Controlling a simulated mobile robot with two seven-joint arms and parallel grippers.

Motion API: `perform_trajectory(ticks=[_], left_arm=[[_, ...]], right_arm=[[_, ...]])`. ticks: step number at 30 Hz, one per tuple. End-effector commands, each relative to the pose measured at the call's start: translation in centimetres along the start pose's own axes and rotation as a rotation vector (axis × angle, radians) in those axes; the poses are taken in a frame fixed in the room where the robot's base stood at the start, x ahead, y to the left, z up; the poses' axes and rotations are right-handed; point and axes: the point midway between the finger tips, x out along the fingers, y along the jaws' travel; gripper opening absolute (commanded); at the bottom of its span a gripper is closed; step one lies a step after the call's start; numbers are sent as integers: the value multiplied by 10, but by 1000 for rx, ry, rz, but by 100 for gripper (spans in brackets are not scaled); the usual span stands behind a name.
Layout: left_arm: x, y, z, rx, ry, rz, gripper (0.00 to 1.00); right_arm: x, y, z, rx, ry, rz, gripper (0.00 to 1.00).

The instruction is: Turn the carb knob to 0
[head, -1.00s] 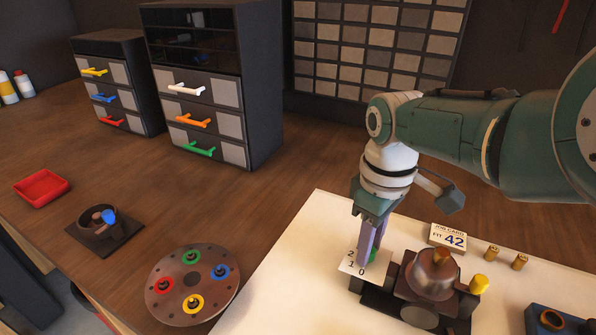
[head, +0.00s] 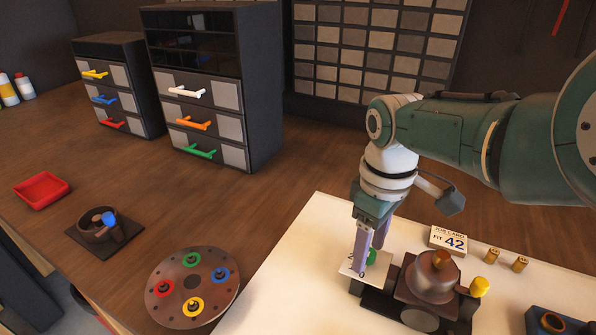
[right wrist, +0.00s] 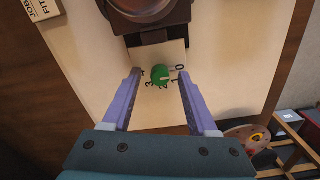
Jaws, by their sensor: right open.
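The green carb knob (head: 371,257) sits on a pale number plate (head: 346,268) at the left side of the dark brown carburetor (head: 432,280). It also shows in the right wrist view (right wrist: 160,76), with printed digits around it, among them 0, 2 and 3. A light mark shows on the knob, but I cannot tell which digit it points to. My right gripper (head: 367,254) is open, pointing down, with its two purple fingers on either side of the knob. In the right wrist view gaps show between the fingers and the knob. My left gripper is not in view.
A job card reading FIT 42 (head: 449,239), two brass pieces and a yellow knob (head: 479,286) are near the carburetor on the white mat (head: 290,262). A round plate with colored rings (head: 192,284) lies left. Drawer cabinets (head: 215,85) stand behind.

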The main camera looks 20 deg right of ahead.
Motion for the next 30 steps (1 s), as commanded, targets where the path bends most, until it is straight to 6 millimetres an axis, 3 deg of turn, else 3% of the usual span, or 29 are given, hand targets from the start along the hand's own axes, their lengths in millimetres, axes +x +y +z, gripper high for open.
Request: perform_trajectory(ticks=[9, 15, 20, 30], left_arm=[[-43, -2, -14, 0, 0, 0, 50], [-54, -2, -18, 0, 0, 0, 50], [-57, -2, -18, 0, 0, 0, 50], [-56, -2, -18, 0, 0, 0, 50]], right_arm=[[-59, 0, 0, 0, 3, 1, 59], [-88, 0, 0, 0, 2, 2, 59], [-98, 0, 0, 0, 1, 1, 59], [-98, 0, 0, 0, 0, 0, 59]])
